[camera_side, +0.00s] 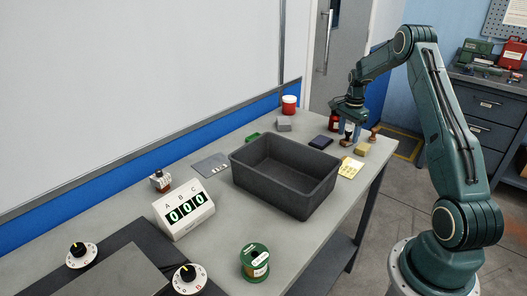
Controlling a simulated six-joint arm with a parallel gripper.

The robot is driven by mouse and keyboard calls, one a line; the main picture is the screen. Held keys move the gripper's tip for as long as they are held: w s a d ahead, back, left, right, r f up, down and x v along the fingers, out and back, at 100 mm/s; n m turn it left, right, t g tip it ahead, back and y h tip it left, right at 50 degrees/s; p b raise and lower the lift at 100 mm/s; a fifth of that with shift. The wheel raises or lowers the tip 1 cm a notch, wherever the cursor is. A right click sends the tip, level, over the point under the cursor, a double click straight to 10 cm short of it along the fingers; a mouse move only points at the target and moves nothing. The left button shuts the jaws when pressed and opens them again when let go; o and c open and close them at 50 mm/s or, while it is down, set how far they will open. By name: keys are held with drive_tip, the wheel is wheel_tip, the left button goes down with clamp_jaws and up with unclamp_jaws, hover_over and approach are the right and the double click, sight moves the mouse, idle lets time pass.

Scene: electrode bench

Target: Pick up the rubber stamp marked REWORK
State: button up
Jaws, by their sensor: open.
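My gripper (349,132) is at the far right end of the bench, pointing down with its jaws open. A small dark and brown item, possibly a stamp, shows at or between the fingers; the fingers partly cover it, and I cannot tell whether they touch it. A brown wooden-looking stamp (373,134) stands just right of my gripper near the bench edge. The lettering on these is too small to read, so I cannot tell which is marked REWORK.
An empty dark grey bin (318,196) fills the bench middle. Near my gripper are a dark pad (321,142), a yellow block (362,149), a yellow card (350,168) and a red bottle (334,120). A counter box (184,209) and green spool (255,262) stand nearer the camera.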

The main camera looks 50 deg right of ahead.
drive_tip(key=shift+f, duration=1.1)
drive_tip(key=c, duration=1.1)
